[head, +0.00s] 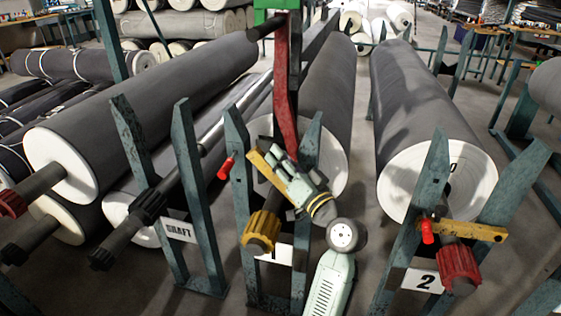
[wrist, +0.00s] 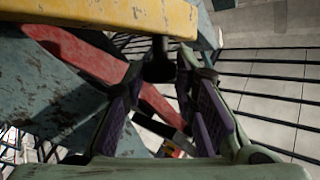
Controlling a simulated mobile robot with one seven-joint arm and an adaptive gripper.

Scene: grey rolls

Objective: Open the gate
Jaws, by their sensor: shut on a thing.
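The yellow gate bar (head: 258,162) lies tilted across the middle teal stand (head: 238,185); its right part is hidden behind my gripper. It crosses the top of the wrist view (wrist: 110,12), with a dark peg (wrist: 157,68) hanging below it. My gripper (head: 284,165) is at this bar, and in the wrist view its fingers (wrist: 160,72) close around the peg. A red handle (head: 226,167) sticks out at the left of the stand. A second yellow bar (head: 480,232) lies across the right stand, marked 2.
A yellow-collared roll shaft (head: 262,230) sits in the middle stand, just below my gripper. Large grey rolls (head: 415,100) lie behind the stands. A red upright (head: 283,85) stands behind my gripper. Bare floor shows between the stands.

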